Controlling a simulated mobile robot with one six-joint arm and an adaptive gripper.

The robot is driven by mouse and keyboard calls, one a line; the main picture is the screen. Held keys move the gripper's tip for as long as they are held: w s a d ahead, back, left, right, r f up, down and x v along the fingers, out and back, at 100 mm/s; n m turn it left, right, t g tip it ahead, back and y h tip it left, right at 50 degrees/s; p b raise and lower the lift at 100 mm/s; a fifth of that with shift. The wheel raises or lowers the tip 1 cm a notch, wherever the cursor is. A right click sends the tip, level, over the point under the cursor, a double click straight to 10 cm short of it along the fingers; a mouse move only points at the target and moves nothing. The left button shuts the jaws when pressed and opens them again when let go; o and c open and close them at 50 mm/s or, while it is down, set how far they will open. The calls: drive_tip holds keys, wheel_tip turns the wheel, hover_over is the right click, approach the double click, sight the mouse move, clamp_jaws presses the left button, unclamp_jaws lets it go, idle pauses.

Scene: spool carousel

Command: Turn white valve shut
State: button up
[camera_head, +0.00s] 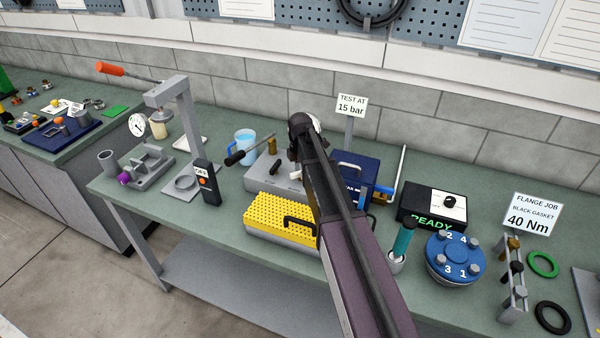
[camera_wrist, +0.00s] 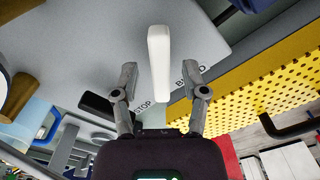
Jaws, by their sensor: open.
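The white valve (camera_wrist: 159,60) is a slim upright-looking handle in the wrist view, on the grey box (camera_wrist: 228,30) with lettering that reads "STOP" and partly covered "BLEED". My gripper (camera_wrist: 160,68) is open, with one finger on each side of the handle's lower end in the picture. Gaps show between handle and both fingers, and I cannot tell how deep the handle sits between them.
A yellow perforated block (camera_head: 285,217) with a black handle stands in front of the grey box. A blue mug (camera_head: 245,142) stands behind left, a dark blue case (camera_head: 350,172) right. A black "READY" box (camera_head: 432,205) and blue flange (camera_head: 455,257) are further right.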

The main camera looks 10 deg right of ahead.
clamp_jaws()
idle(0.5)
drive_tip(key=m, duration=0.4)
drive_tip(key=shift+m, duration=2.7)
